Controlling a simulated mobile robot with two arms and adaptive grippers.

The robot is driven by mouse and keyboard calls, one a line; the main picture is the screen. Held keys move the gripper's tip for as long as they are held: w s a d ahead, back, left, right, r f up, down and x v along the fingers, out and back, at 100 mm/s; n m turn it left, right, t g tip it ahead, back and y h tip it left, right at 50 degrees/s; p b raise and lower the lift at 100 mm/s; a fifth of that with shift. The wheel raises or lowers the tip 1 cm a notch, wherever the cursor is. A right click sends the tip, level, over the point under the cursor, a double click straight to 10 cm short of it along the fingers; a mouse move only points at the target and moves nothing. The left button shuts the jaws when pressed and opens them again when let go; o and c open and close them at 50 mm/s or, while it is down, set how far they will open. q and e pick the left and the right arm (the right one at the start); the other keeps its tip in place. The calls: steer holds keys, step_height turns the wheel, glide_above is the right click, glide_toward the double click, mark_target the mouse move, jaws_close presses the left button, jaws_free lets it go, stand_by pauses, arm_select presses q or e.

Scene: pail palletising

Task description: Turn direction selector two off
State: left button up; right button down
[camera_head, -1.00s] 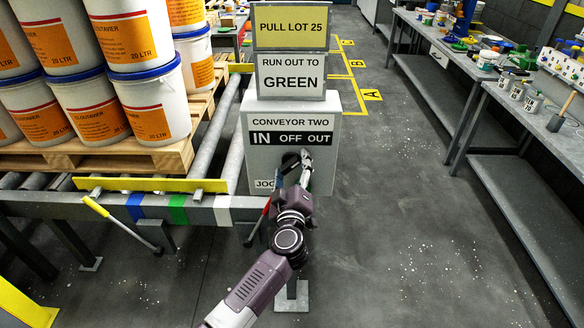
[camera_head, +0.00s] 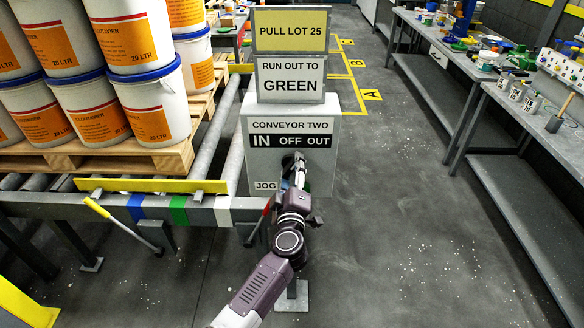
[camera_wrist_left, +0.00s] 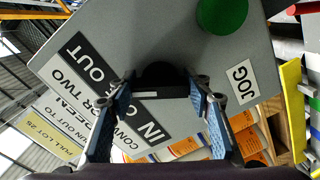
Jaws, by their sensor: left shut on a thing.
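The grey control box (camera_head: 240,170), labelled CONVEYOR TWO, stands right of the conveyor's end. Its black strip (camera_head: 290,141) reads IN, OFF, OUT from left to right. The black selector knob (camera_head: 288,160) sits below the strip, mostly hidden by my left gripper (camera_head: 298,172). In the left wrist view the dark knob (camera_wrist_left: 160,74) lies between the blue-padded fingers of my left gripper (camera_wrist_left: 163,90), which is shut on it. Which label the knob points to cannot be told. My right gripper is not in view.
A green button (camera_wrist_left: 222,14) and a JOG label (camera_wrist_left: 241,82) are on the box face near the gripper. Signs stand above the box. The roller conveyor (camera_head: 190,200) carries a pallet of pails at left. Floor to the right is clear up to the workbench (camera_head: 465,75).

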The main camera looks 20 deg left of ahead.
arm_select(q)
steer(key=n, duration=0.2)
steer(key=shift+n, duration=0.4)
steer(key=shift+n+p, duration=0.35)
steer(key=shift+n, duration=1.15)
